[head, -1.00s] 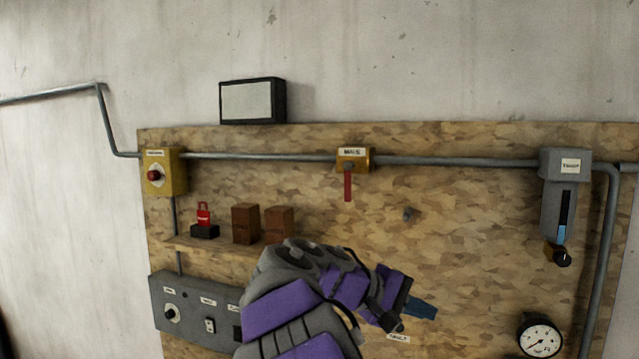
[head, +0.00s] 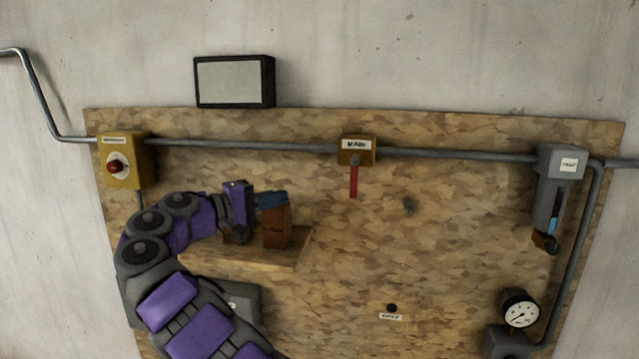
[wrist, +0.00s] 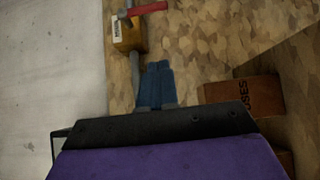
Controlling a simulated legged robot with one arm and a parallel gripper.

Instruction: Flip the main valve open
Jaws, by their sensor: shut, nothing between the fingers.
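The main valve (head: 357,150) is a yellow block labelled MAIN on the pipe near the top of the board. Its red lever (head: 353,181) hangs straight down. In the wrist view the valve (wrist: 127,33) is at the top, with the red lever (wrist: 148,9) pointing right. My gripper (head: 272,200) is left of and below the valve, in front of or above the brown boxes, and apart from the lever. Its blue fingers (wrist: 156,84) are shut together and empty in the wrist view.
Brown boxes (head: 276,226) stand on a wooden shelf (head: 262,258) close under my gripper; one reads FUSES in the wrist view. The board right of the shelf is mostly clear.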

